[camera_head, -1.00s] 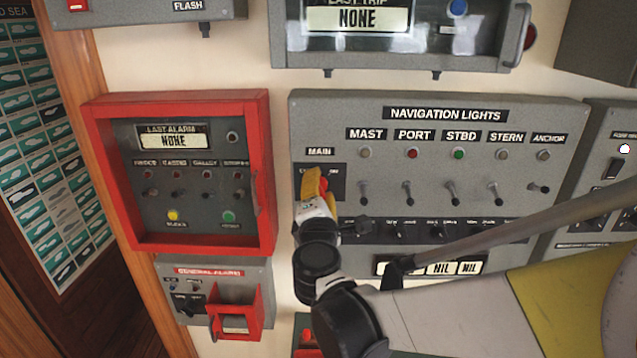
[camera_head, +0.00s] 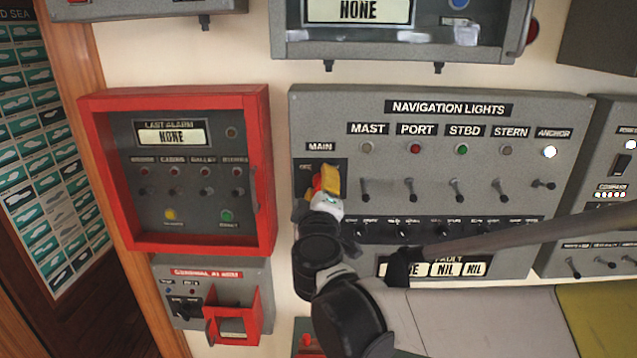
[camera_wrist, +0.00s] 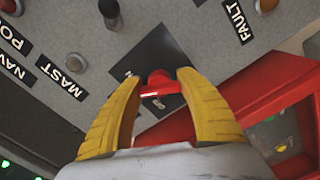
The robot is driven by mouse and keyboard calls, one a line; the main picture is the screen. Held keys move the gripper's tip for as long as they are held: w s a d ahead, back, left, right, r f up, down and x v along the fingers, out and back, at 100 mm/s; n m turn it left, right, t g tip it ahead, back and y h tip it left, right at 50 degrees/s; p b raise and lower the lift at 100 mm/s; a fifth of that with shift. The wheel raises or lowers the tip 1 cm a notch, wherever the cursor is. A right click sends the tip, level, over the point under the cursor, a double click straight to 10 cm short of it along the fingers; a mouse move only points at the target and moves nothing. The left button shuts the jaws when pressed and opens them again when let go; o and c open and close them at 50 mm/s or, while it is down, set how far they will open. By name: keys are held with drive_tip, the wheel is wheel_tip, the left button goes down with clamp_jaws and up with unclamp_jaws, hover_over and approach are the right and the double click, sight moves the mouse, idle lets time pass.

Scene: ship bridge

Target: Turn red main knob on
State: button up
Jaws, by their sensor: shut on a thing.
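The red main knob (camera_wrist: 158,84) sits on a dark square plate (camera_wrist: 170,52) in the wrist view. My gripper (camera_wrist: 160,80) has its two yellow fingers on either side of the knob, shut on it. In the head view my gripper (camera_head: 327,184) is at the MAIN plate (camera_head: 333,168), left on the grey NAVIGATION LIGHTS panel (camera_head: 380,105). A bit of the red knob (camera_head: 317,183) shows beside a yellow finger. The anchor light (camera_head: 550,152) is bright white. The knob's pointer position is mostly hidden.
Toggle levers, such as the mast lever (camera_head: 366,190), stand right of my gripper. A red-framed alarm box (camera_head: 266,170) is close on the left. A general alarm box (camera_head: 170,265) is below it. A display box (camera_head: 290,45) hangs above.

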drive_tip(key=shift+m+b, duration=0.3)
drive_tip(key=shift+m, duration=1.3)
drive_tip(key=o, duration=1.2)
drive_tip(key=s, duration=1.2)
drive_tip(key=shift+a, duration=0.2)
drive_tip(key=shift+f, duration=0.1)
